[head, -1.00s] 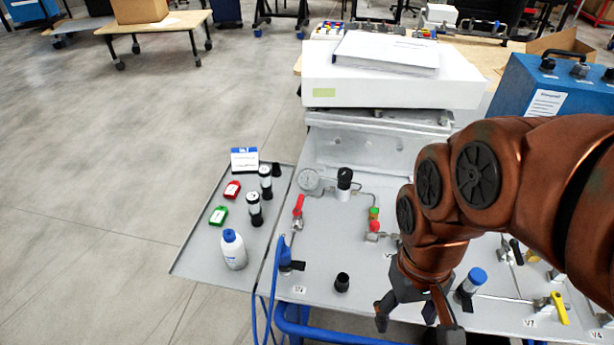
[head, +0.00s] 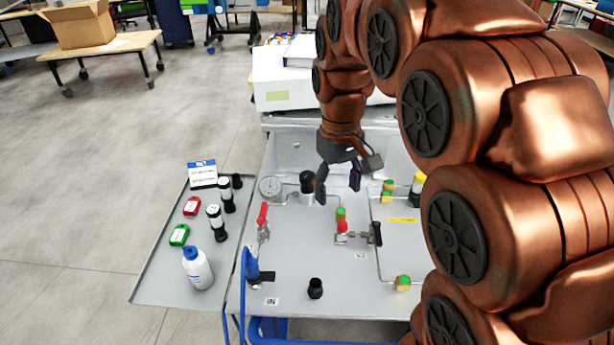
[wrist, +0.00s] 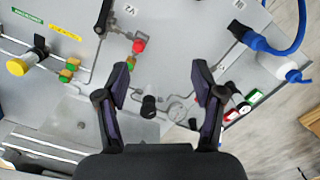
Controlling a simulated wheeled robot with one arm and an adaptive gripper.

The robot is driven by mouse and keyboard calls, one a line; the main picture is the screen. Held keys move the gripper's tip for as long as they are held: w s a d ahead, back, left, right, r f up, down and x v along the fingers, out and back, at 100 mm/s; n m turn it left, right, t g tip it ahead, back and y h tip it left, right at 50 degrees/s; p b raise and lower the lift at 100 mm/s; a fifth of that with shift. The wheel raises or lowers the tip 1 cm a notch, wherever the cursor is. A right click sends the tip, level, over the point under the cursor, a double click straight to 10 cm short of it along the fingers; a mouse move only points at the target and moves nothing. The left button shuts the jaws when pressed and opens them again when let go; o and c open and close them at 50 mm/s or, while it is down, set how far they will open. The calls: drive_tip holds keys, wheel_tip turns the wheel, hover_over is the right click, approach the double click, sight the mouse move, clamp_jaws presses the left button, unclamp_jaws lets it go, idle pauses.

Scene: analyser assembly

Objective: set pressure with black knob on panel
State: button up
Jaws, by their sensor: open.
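The black knob (head: 306,180) sits on a pale regulator body on the grey panel (head: 310,262), just right of the round pressure gauge (head: 270,187). The knob (wrist: 148,106) and gauge (wrist: 178,110) also show in the wrist view, between my two fingers in the picture. My gripper (head: 338,186) is open and empty, pointing down over the panel. In the head view it is slightly right of the knob, with its left finger close to it or overlapping it. I cannot tell its exact height or whether it touches. The gauge reading is too small to read.
A red-handled valve (head: 263,214) stands below the gauge. A red and green fitting (head: 342,222) with a black-handled valve lies right of the knob. A side tray (head: 150,290) holds a white bottle (head: 197,268) and several small items. A white box (head: 272,95) stands behind the panel.

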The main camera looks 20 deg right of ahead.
sight(308, 175)
drive_tip(key=w+f+n+b, duration=0.1)
drive_tip(key=w, duration=0.5)
drive_tip(key=w+f+n+b, duration=0.1)
drive_tip(key=w, duration=0.6)
drive_tip(key=w+f+n+b, duration=0.1)
drive_tip(key=w+f, duration=0.1)
drive_tip(key=w, duration=0.4)
drive_tip(key=shift+w+a+f+n+t, duration=0.1)
drive_tip(key=shift+w+a+n+t, duration=0.05)
drive_tip(key=shift+a+n+t, duration=0.2)
drive_tip(key=shift+f+p, duration=0.5)
drive_tip(key=shift+f, duration=3.4)
drive_tip(key=shift+c, duration=0.3)
drive_tip(key=c, duration=1.1)
drive_tip(key=shift+m+b, duration=0.4)
drive_tip(key=shift+m, duration=1.15)
drive_tip(key=o, duration=1.2)
drive_tip(key=shift+c, duration=0.2)
